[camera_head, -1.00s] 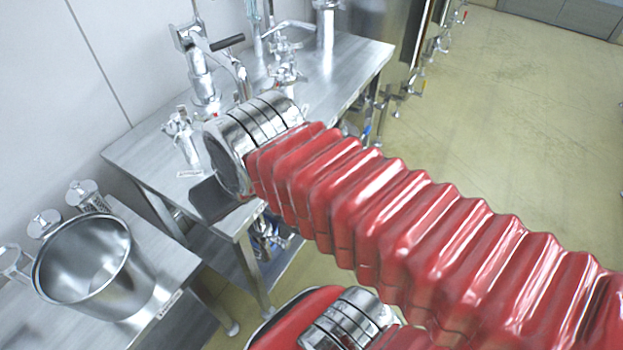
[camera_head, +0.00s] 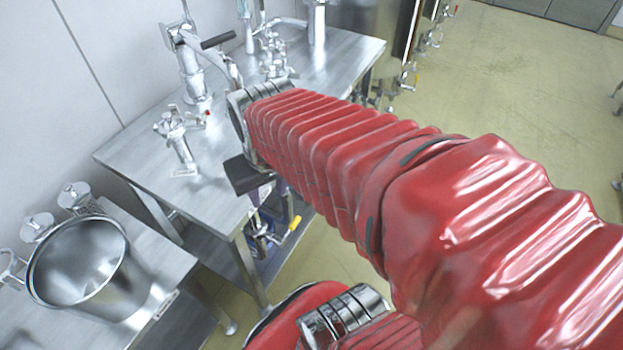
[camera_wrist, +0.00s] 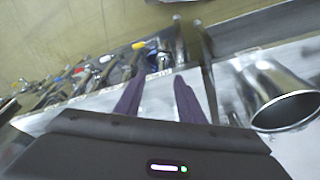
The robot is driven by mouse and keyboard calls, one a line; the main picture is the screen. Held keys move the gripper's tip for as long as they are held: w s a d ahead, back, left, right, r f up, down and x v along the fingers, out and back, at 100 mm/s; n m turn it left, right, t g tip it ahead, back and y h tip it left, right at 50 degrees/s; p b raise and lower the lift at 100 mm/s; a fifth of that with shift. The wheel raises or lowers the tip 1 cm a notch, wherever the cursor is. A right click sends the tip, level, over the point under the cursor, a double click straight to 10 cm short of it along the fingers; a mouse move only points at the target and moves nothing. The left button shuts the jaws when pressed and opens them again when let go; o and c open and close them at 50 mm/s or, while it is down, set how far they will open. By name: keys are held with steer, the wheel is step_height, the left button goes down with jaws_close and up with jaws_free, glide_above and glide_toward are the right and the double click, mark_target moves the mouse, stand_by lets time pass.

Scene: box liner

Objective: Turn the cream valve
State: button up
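My gripper (camera_wrist: 161,78) shows two dark purple fingers, spread apart with a gap and nothing seen between them. In the head view my gripper (camera_head: 277,190) is partly hidden, beside the front edge of the steel table. A pipe fitting with a yellow handle (camera_head: 294,225) shows below it. The picture is blurred, and I cannot tell which one is the cream valve.
The steel table (camera_head: 330,75) carries metal fittings, with a tap-like fitting (camera_head: 182,140) near its left end. A steel pot (camera_head: 80,265) stands on a lower bench at left; it also shows in the wrist view (camera_wrist: 283,112). The floor at right is open.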

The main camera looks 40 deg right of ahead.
steer(key=s+d+f+g, duration=0.3)
steer(key=d+f, duration=1.5)
steer(key=d, duration=0.3)
steer(key=s+d+f+n+t, duration=0.2)
steer(key=d+f+n, duration=0.25)
steer(key=f, duration=0.85)
steer(key=s+d+f+n+t, duration=0.25)
steer(key=d+f+n, duration=0.2)
steer(key=f, duration=0.75)
steer(key=w+a+r+n+t+h, duration=0.1)
steer(key=w+a+r+n+t, duration=0.1)
steer(key=w+r+n+t, duration=0.7)
steer(key=shift+w+n+t, duration=0.7)
steer(key=shift+n+t, duration=0.45)
steer(key=shift+n, duration=0.05)
